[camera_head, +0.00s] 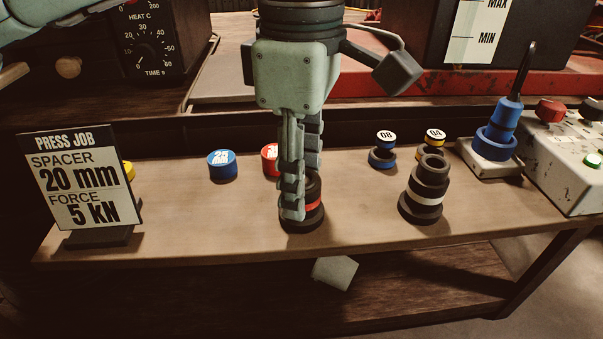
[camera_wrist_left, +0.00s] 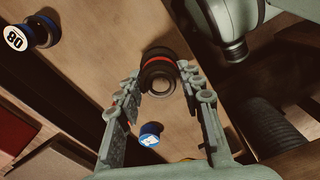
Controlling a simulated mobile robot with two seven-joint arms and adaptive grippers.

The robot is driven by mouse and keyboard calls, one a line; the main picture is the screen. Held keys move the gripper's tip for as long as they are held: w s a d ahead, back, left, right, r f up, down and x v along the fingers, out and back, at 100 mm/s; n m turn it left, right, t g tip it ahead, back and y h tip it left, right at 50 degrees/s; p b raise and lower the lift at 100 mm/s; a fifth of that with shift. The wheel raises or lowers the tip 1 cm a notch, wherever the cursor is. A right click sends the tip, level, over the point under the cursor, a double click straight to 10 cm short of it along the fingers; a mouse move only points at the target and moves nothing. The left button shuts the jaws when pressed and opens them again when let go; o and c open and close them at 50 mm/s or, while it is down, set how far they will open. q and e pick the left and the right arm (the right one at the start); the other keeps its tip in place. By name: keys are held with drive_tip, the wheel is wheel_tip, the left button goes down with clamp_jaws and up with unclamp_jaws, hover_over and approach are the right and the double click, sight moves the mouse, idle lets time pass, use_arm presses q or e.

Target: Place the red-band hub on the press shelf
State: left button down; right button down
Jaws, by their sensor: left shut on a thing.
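The red-band hub (camera_head: 315,207) is a dark, stepped round piece with a red band. It is upright at the front of the wooden shelf (camera_head: 365,240); whether its base touches the wood I cannot tell. My left gripper (camera_head: 293,210) reaches down from above and is shut on the hub, hiding its left part. In the left wrist view the hub (camera_wrist_left: 160,68) shows between the fingertips (camera_wrist_left: 160,84). I cannot tell which surface is the press shelf. My right gripper is out of view.
A similar white-band hub (camera_head: 424,192) stands to the right. Blue (camera_head: 222,165) and red (camera_head: 269,158) spacers stand behind. A press job sign (camera_head: 82,180) is at the left; a blue tool (camera_head: 503,130) and control box (camera_head: 570,155) are at the right.

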use_arm(q)
drive_tip(key=c, duration=1)
unclamp_jaws()
drive_tip(key=shift+f, duration=0.1)
wheel_tip(320, 180, up, 12)
drive_tip(key=shift+r, duration=0.15)
